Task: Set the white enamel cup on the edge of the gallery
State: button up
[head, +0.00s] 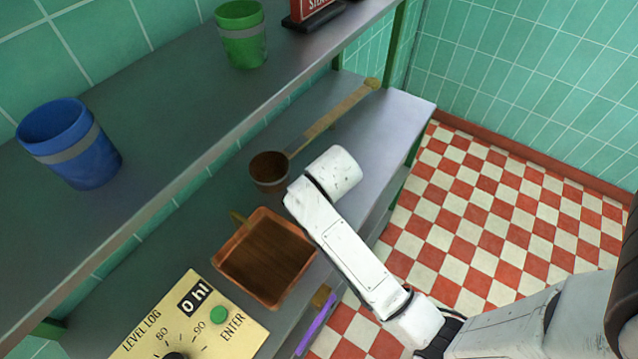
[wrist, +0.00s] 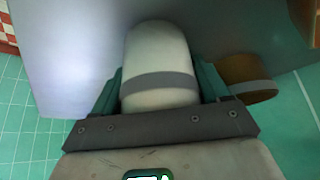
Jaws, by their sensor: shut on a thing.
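The white enamel cup (wrist: 160,60), with a grey band, is between the teal fingers of my gripper (wrist: 160,84) in the wrist view. My gripper is shut on it. The cup's rounded end points away from the wrist; I cannot tell its height above the grey surface. In the head view my white arm reaches over the lower shelf (head: 405,115), and the cup and fingers are hidden behind it. The upper grey shelf (head: 150,95) runs along the left; I cannot tell which part is the gallery.
The upper shelf carries a blue cup (head: 70,143), a green cup (head: 241,35) and a red sign (head: 312,10). On the lower shelf are a brown cup (head: 269,172), also in the wrist view (wrist: 250,75), a long-handled tool (head: 335,115), a square copper pan (head: 228,262) and a dial panel (head: 235,325).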

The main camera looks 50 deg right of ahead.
jog(key=o, duration=1.1)
jog(key=shift+f, duration=0.1)
